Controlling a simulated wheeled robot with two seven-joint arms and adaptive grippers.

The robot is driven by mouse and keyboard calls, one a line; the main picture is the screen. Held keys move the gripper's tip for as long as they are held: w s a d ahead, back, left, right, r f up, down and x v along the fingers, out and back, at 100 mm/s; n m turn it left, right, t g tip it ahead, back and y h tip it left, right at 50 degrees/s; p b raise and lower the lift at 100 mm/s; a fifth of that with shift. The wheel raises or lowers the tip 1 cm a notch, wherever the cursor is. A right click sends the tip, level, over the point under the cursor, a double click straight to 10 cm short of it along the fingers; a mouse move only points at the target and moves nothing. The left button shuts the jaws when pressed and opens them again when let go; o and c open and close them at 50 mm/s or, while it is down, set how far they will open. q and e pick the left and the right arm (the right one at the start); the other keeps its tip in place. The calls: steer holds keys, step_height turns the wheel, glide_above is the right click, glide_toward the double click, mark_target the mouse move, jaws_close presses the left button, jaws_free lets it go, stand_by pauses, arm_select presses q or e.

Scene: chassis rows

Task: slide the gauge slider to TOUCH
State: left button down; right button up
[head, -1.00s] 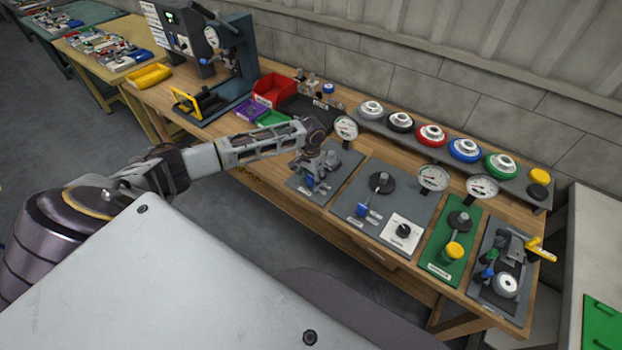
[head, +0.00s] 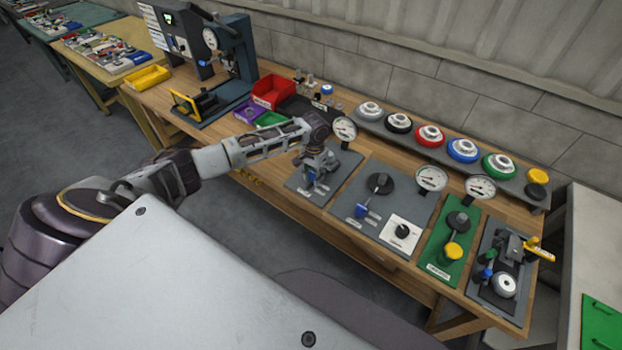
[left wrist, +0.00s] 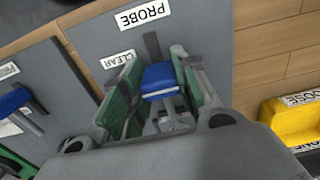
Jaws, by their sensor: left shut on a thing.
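The gauge slider has a blue block (left wrist: 160,78) on a dark slot in a grey plate (left wrist: 95,40). White PROBE (left wrist: 142,17) and CLEAR (left wrist: 117,59) labels are on that plate in the left wrist view; I cannot read a TOUCH label. My left gripper (head: 315,180) is over the leftmost grey plate (head: 345,160) in the head view. In the left wrist view its green-padded fingers stand on both sides of the blue block, shut on it. The gripper mostly hides the slider in the head view. My right gripper is not in view.
A round gauge (head: 344,128) stands behind the plate. A second grey plate (head: 410,203) with a blue-handled lever and a green plate (head: 440,245) lie to the right.

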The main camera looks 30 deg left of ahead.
arm_select(q)
steer(key=shift+w+r, duration=0.1)
steer(key=shift+w, duration=0.3)
steer(key=c, duration=1.1)
jaws_free()
steer(key=shift+w, duration=0.15)
steer(key=shift+r, duration=5.9)
steer(key=shift+d, duration=0.1)
